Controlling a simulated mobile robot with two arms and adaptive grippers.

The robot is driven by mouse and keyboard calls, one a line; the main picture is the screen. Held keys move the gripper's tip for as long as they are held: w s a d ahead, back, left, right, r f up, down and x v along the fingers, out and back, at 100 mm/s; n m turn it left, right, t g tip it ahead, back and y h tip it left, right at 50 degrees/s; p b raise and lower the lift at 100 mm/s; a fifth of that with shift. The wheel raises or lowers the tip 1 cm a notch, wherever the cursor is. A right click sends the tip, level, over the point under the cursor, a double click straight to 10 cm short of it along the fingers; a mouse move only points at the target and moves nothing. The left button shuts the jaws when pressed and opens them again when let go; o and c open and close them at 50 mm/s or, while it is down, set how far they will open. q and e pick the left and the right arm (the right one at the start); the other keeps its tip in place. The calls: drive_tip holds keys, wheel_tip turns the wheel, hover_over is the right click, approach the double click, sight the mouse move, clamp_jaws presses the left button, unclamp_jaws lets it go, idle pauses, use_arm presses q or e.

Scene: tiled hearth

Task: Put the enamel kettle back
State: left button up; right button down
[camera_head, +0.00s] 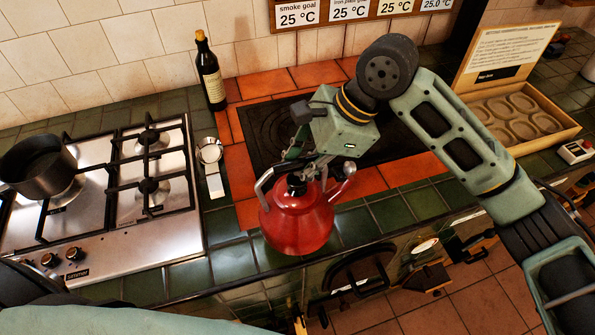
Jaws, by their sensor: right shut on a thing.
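The red enamel kettle (297,222) shows in the head view at the front edge of the counter, with its spout pointing up and to the right. My right gripper (297,180) comes down from above and is shut on the kettle near its handle and black lid knob. The gripper hides part of the handle. I cannot tell whether the kettle's base touches the counter. A dark hearth plate (268,128) lies behind it, framed by orange tiles (243,172). My left gripper is not in view.
A gas hob (110,235) with a dark pot (38,165) stands at the left. An open wooden box (520,115) is at the right. Green tiles right of the kettle are clear.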

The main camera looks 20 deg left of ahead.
drive_tip(key=w+a+f, duration=0.1)
drive_tip(key=w, duration=0.1)
drive_tip(key=shift+w+a+f, duration=0.4)
drive_tip(key=shift+f+p, duration=0.65)
drive_tip(key=shift+f, duration=1.3)
drive_tip(key=c, duration=2.3)
unclamp_jaws()
drive_tip(key=shift+s+f, duration=0.1)
drive_tip(key=shift+f, duration=0.1)
drive_tip(key=o, duration=0.7)
drive_tip(key=shift+d, duration=0.1)
drive_tip(key=b+v, duration=0.2)
drive_tip(key=v, duration=1)
drive_tip(key=shift+r, duration=0.15)
